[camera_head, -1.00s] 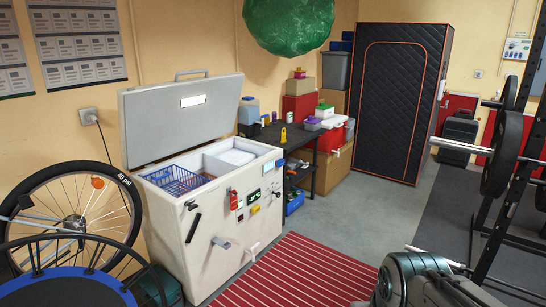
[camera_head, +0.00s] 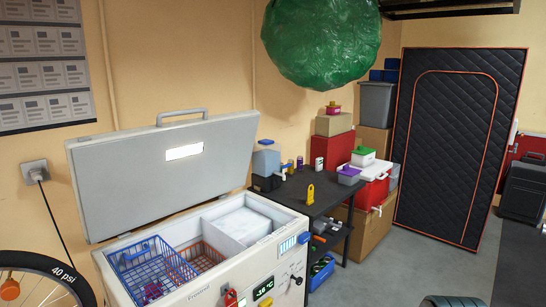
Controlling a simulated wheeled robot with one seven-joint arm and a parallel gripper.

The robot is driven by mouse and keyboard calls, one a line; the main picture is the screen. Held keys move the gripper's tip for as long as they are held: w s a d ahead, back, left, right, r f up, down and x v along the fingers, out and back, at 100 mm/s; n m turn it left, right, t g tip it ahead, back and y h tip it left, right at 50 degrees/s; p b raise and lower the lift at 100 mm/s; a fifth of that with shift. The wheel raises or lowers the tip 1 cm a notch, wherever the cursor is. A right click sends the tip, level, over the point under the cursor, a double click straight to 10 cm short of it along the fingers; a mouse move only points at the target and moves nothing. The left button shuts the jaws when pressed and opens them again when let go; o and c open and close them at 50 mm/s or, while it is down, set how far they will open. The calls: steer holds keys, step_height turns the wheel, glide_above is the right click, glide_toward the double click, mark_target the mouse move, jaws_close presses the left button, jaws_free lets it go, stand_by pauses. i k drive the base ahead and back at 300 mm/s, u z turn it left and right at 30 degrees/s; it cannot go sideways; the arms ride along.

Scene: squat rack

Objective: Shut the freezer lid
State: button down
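The freezer lid (camera_head: 160,172) is raised and leans back near the wall, with a grey handle (camera_head: 182,115) along its top edge and a light strip on its inner face. The white chest freezer (camera_head: 215,284) stands open below it. Inside are a blue wire basket (camera_head: 150,262), a reddish basket (camera_head: 200,255) beside it, and a white compartment on the right. A small display and a red padlock show on the front panel. My gripper is not in view; only a dark rounded part shows at the bottom edge on the right.
A dark table (camera_head: 310,192) with bottles and boxes stands right of the freezer. A large green ball-like object (camera_head: 322,45) hangs above. A bicycle wheel (camera_head: 40,285) is at the lower left. Floor is clear before the black quilted cabinet (camera_head: 455,145).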

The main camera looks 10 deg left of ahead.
mark_target(123, 181)
steer(key=i, duration=2)
steer(key=u, duration=1.95)
steer(key=i, duration=0.5)
steer(key=z, duration=0.05)
